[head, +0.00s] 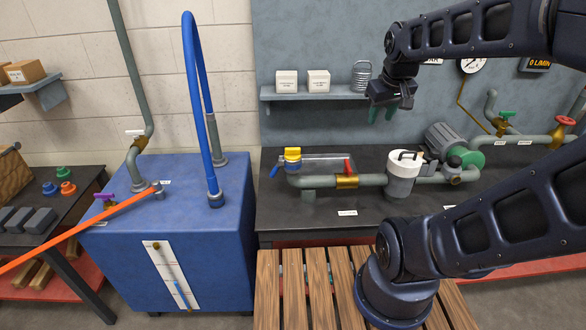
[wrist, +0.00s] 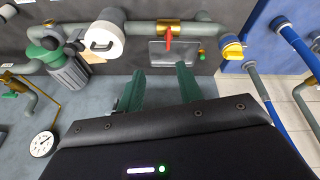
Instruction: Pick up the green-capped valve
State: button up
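A small green-capped piece (head: 50,188), which looks like the green-capped valve, stands on the dark table at the far left in the head view. An orange-capped one (head: 67,188) and a blue-capped one (head: 61,173) stand close beside it. My gripper (head: 381,113) is far to the right of it, raised in front of the grey wall panel above the pipe bench. In the wrist view, its two green fingers (wrist: 162,84) are apart with nothing between them. The wrist view shows the bench pipework, and not the small capped pieces.
A blue cabinet (head: 170,240) with a tall blue hose (head: 190,70) stands between the left table and the black bench (head: 350,220). An orange bar (head: 85,230) slants across the left. A slatted wooden bench (head: 295,300) is in front. A shelf (head: 310,96) holds white boxes.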

jog(key=w+a+f+n+g, duration=0.1)
jog(key=w+a+f+n, duration=0.25)
jog(key=w, duration=0.35)
jog(key=w+a+f+n, duration=0.2)
jog(key=w+a+n, duration=0.15)
jog(key=w, duration=0.35)
jog(key=w+a+f+n+g, duration=0.1)
jog(key=w+a+f+n, duration=0.25)
jog(key=w, duration=0.25)
jog(key=w+a+f+n, duration=0.3)
jog(key=w+a+f, duration=0.1)
jog(key=f, duration=0.2)
jog(key=w+a+f+n+g, duration=0.1)
jog(key=w+a+f+n, duration=0.2)
jog(key=f, duration=0.3)
jog(key=w+a+f+n+g, duration=0.1)
jog(key=w+a+f+n, duration=0.3)
jog(key=f, duration=0.3)
jog(key=shift+w+a+f, duration=0.1)
jog(key=shift+w+a, duration=0.2)
notch_tip(320, 180, down, 4)
jog(key=shift+f, duration=0.15)
jog(key=shift+w+d+f, duration=0.1)
jog(key=shift+w+f, duration=0.05)
jog(key=shift+f, duration=1.35)
jog(key=shift+w+d+f, duration=0.1)
jog(key=shift+f, duration=1.35)
grip_shut()
